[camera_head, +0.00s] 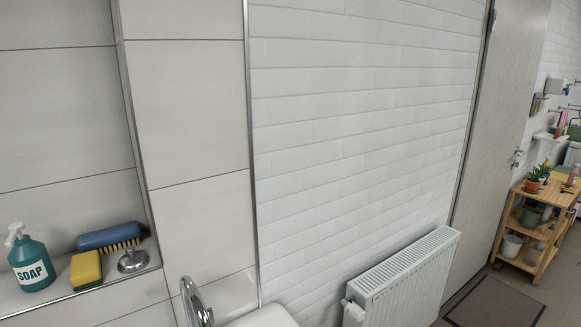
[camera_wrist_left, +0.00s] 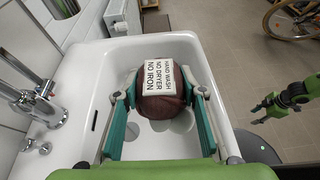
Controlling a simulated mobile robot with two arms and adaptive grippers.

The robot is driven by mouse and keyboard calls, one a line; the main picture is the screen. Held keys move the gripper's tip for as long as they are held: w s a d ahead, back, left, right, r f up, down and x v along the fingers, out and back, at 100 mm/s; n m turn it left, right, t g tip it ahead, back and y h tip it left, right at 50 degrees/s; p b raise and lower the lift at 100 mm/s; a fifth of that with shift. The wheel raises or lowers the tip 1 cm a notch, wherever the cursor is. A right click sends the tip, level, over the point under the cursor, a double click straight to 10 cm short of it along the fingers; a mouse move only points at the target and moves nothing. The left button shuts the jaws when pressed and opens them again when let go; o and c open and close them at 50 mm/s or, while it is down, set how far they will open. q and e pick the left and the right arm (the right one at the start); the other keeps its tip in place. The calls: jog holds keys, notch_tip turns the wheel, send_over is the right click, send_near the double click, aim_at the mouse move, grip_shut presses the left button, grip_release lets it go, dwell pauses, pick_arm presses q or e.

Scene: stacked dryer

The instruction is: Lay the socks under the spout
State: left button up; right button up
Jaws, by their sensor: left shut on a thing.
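A dark maroon sock bundle (camera_wrist_left: 162,103) with a white label reading "HAND WASH NO DRYER NO IRON" shows in the left wrist view. My left gripper (camera_wrist_left: 162,108) is shut on it, one teal finger on each side. The bundle is over the white sink basin (camera_wrist_left: 205,50); I cannot tell whether it touches the bottom. The chrome tap with its spout (camera_wrist_left: 40,95) is at the sink's left side, apart from the bundle. The curved tap top also shows at the bottom of the head view (camera_head: 196,303). My right gripper (camera_wrist_left: 262,110) is right of the sink; its fingers are too small to judge.
A ledge in the head view holds a soap bottle (camera_head: 30,262), a sponge (camera_head: 86,270), a blue brush (camera_head: 110,238) and a chrome plug (camera_head: 133,261). A radiator (camera_head: 405,280) hangs on the wall. A wooden cart (camera_head: 535,225) stands far right. A bicycle (camera_wrist_left: 292,18) stands beyond the sink.

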pick_arm(q)
jog(key=a+r+b, duration=0.5)
jog(key=a+r, duration=0.2)
jog(key=r, duration=0.1)
jog(key=shift+s+r+n+t+y, duration=0.3)
jog(key=shift+s+r+n, duration=0.05)
jog(key=shift+s+n, duration=0.1)
jog(key=shift+w+a+r, duration=0.1)
jog(key=shift+a+r, duration=0.1)
jog(key=shift+d+f, duration=0.15)
jog(key=shift+f, duration=0.05)
